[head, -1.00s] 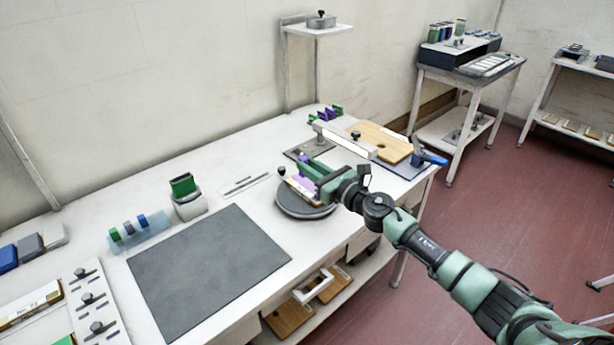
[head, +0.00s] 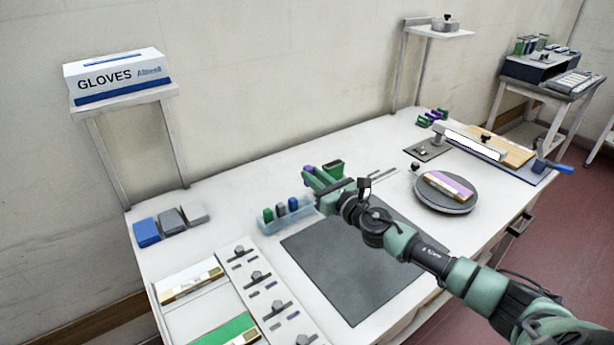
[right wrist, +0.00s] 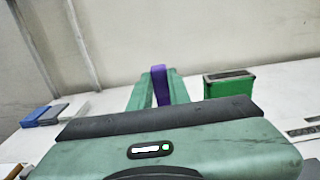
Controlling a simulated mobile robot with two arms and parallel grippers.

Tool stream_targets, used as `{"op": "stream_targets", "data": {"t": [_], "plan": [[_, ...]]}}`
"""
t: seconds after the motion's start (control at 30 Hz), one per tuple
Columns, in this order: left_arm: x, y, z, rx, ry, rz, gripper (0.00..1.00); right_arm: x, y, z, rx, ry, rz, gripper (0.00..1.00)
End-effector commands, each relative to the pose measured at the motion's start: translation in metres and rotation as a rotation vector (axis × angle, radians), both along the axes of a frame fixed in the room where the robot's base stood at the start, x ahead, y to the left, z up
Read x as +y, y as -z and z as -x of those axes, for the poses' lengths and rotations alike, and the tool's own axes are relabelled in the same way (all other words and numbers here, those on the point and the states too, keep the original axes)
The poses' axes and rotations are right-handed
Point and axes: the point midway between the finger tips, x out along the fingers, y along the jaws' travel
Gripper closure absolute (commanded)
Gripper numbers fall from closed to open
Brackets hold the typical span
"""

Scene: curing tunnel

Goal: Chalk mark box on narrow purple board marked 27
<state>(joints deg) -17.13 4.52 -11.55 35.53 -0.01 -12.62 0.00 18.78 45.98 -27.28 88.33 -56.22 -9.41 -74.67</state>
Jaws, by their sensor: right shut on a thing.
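A narrow board with a purple face (head: 447,186) lies on a round grey turntable (head: 432,203). Any number or chalk mark on it is too small to read. My right gripper (head: 308,174) is above the table, left of the turntable, near a light blue tray (head: 270,226) with green and blue blocks. It is shut on a purple piece, which shows upright between the fingers in the right wrist view (right wrist: 159,86). In the head view it is mostly hidden by the fingers. My left gripper is not in view.
A green block (head: 334,167) stands behind the gripper and shows in the wrist view (right wrist: 230,87). A dark mat (head: 345,275) lies bare in front. Blue and grey blocks (head: 172,221) sit at left, below a glove box (head: 115,78) on a shelf. A clamp-like fixture (head: 475,143) is at right.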

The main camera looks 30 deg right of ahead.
Motion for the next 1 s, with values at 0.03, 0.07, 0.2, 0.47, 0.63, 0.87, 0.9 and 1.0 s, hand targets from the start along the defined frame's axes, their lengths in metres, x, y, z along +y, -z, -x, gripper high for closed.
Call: {"op": "stream_targets", "data": {"t": [0.03, 0.07, 0.2, 0.47, 0.63, 0.87, 0.9, 1.0], "plan": [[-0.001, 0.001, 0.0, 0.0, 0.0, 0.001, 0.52, -0.001, 0.001, 0.001, 0.001, 0.003, 0.001, 1.0], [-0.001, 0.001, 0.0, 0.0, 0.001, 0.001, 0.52, -0.002, 0.001, 0.001, 0.001, 0.004, 0.001, 1.0], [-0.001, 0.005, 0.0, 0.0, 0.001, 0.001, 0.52, -0.002, 0.005, 0.001, 0.001, 0.006, 0.001, 1.0], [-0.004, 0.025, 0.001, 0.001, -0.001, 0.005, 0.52, -0.002, 0.026, 0.001, 0.001, 0.005, 0.0, 1.0], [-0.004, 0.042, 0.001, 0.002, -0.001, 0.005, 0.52, -0.002, 0.043, 0.001, 0.001, 0.005, -0.001, 1.0], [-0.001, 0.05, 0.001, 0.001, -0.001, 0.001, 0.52, -0.002, 0.05, 0.001, 0.0, 0.005, 0.0, 1.0], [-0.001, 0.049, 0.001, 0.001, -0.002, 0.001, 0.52, -0.002, 0.05, 0.001, 0.0, 0.005, 0.0, 1.0], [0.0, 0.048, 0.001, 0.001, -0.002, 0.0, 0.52, -0.002, 0.049, 0.001, 0.0, 0.005, 0.0, 1.0]]}}
